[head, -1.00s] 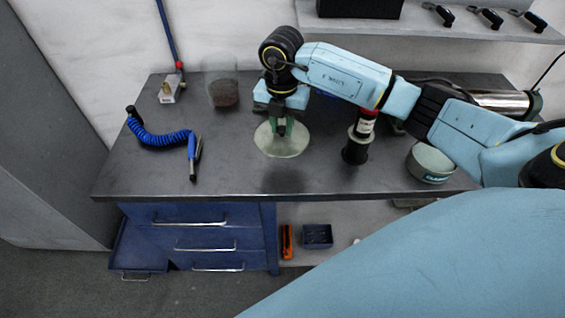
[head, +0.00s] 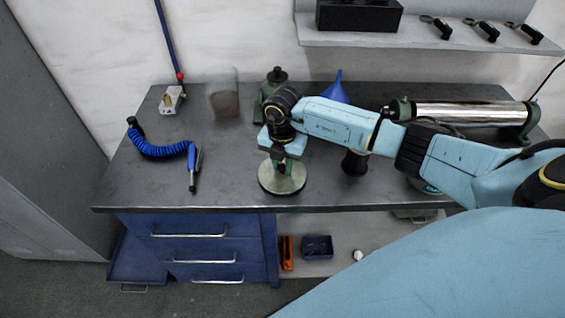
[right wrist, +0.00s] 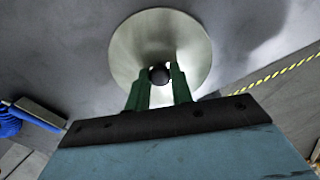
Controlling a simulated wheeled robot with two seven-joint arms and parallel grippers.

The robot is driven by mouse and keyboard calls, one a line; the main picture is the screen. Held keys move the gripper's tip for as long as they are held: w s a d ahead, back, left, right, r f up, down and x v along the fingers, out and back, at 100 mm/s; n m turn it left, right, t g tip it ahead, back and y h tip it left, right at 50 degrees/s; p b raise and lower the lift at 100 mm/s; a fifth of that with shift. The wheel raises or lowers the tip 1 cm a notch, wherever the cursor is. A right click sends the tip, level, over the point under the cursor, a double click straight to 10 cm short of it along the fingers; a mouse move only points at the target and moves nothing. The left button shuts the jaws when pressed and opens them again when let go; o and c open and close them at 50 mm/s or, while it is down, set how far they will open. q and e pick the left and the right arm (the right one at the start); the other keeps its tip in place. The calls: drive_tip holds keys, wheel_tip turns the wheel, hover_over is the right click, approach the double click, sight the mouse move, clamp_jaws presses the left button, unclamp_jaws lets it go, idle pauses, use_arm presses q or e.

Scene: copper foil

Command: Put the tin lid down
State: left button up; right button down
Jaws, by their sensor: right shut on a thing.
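The tin lid (head: 284,180) is a pale round disc with a dark knob. It is low over the front middle of the dark bench top, and I cannot tell whether it touches the surface. My right gripper (head: 280,163) is above the lid's middle, shut on its knob. In the right wrist view the green fingers (right wrist: 160,80) close on the dark knob (right wrist: 159,75), and the lid (right wrist: 125,45) spreads beyond them. The tin (head: 424,187) at the right is mostly hidden behind my right arm. My left gripper is not in view.
A blue coiled hose (head: 160,150) lies at the left of the bench (head: 130,190). A clear jar (head: 223,98) and a dark green object (head: 273,85) stand behind. A dark-handled thing (head: 355,163) is partly hidden by my arm. The bench's front left is clear.

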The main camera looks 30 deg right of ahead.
sight(283, 166)
drive_tip(key=shift+f, duration=0.1)
drive_tip(key=c, duration=1.2)
unclamp_jaws()
drive_tip(key=shift+c, duration=0.2)
drive_tip(key=shift+r, duration=0.3)
wheel_tip(283, 166, up, 12)
drive_tip(key=shift+f, duration=0.15)
